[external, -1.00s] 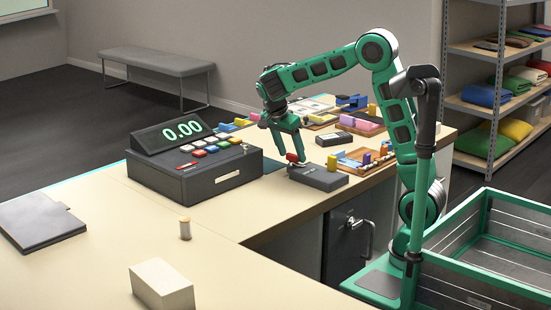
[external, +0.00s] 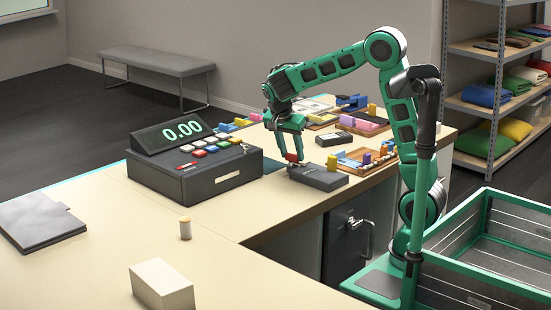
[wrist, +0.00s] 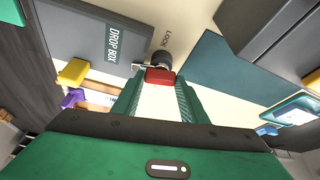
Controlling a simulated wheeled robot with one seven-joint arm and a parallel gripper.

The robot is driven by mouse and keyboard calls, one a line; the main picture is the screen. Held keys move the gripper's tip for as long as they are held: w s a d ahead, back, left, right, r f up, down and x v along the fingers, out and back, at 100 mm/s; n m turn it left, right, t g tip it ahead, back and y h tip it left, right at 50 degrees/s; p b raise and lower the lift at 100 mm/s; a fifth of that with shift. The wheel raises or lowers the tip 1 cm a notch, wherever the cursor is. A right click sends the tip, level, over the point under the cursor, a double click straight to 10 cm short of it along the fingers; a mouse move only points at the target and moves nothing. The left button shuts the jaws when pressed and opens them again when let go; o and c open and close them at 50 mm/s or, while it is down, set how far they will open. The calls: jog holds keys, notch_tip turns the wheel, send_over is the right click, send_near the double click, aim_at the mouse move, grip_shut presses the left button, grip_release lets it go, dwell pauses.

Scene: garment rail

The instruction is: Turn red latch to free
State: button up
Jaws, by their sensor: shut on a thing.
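The red latch (wrist: 160,75) sits at the end of my gripper in the wrist view, beside a dark round post and the printed word LOCK. It also shows as a small red spot (external: 291,157) in the external view. My gripper (external: 291,150) points down, its two green fingers on either side of the latch and shut on it. The dark drop box (external: 320,178) lies flat on the counter just right of the latch. It shows at the upper left of the wrist view (wrist: 75,30) with its DROP BOX label. The latch's exact angle is hard to tell.
A register (external: 192,165) with coloured keys and a 0.00 display stands left of my gripper. Trays with coloured pieces lie behind and to the right. A small dark device (external: 334,139) lies behind the drop box. The front counter is mostly clear.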

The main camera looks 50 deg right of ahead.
jog(key=n+t, duration=0.1)
jog(key=n, duration=0.2)
jog(key=shift+d+r+n, duration=0.1)
jog(key=shift+n, duration=0.2)
jog(key=n+t+y, duration=0.1)
jog(key=n, duration=0.2)
jog(key=shift+d+n+t, duration=0.1)
jog(key=shift+n+t, duration=0.2)
jog(key=n, duration=0.1)
jog(key=n+y, duration=0.1)
jog(key=n, duration=0.1)
jog(key=shift+s+d+n+t+y, duration=0.1)
jog(key=shift+n+t+y, duration=0.2)
jog(key=shift+n+y, duration=0.7)
jog(key=shift+n, duration=1.2)
jog(key=o, duration=1)
jog(key=shift+o, duration=0.2)
jog(key=shift+s, duration=0.1)
jog(key=v, duration=1)
jog(key=shift+s+r, duration=0.15)
jog(key=shift+r, duration=0.1)
